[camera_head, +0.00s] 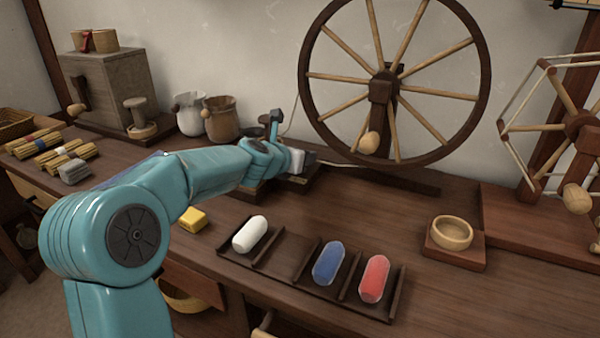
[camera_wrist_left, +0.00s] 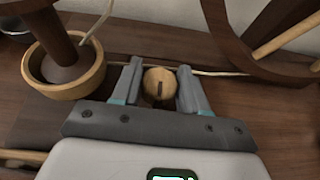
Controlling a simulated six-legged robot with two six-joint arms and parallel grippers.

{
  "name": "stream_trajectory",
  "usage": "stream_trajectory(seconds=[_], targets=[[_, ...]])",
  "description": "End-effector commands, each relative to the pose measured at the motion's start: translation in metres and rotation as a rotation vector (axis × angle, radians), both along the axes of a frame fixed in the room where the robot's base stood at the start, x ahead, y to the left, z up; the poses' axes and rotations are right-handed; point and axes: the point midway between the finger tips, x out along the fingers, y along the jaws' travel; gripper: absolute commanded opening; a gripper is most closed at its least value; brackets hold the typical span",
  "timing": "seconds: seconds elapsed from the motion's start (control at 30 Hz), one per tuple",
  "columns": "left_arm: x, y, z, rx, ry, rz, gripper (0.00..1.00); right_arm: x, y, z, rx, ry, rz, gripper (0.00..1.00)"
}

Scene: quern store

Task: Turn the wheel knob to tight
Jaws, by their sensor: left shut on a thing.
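The wheel knob (camera_wrist_left: 160,84) is a small round pale wooden knob with a dark line on its face. In the left wrist view it sits between the two fingers of my left gripper (camera_wrist_left: 160,72), which is shut on it. The line runs from about the knob's middle toward the gripper's palm. In the head view my left gripper (camera_head: 299,160) is low beside the spinning wheel (camera_head: 480,110) and hides the knob. No tight marking is readable. My right gripper is not in view.
A wooden cup with a dark post (camera_wrist_left: 65,72) stands just left of the gripper. A thin cord (camera_wrist_left: 215,73) runs behind the knob. A tray (camera_head: 290,268) with white, blue and red rolls lies in front, with a yellow block (camera_head: 193,220) nearby. A small bowl (camera_head: 452,233) stands right.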

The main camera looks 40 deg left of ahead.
Motion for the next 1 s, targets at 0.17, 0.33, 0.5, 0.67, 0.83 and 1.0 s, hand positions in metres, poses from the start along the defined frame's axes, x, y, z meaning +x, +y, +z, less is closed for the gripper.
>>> stream_trajectory(seconds=[0.17,0.33,0.5,0.67,0.83,1.0], targets=[[0.0,0.002,-0.001,0.001,-0.002,-0.102,0.13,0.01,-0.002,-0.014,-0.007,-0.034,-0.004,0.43],[0.0,0.002,0.0,0.001,0.0,-0.173,0.13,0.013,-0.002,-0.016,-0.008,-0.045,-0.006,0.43],[0.0,0.001,0.001,0.001,-0.002,-0.21,0.13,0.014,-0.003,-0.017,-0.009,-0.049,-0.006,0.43],[0.0,0.001,0.002,0.001,-0.002,-0.223,0.13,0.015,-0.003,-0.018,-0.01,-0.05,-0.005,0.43],[0.0,0.0,0.002,0.001,-0.003,-0.224,0.13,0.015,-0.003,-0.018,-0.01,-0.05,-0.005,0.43],[0.0,0.0,0.002,0.0,-0.003,-0.224,0.46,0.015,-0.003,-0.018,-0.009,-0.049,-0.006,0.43]])
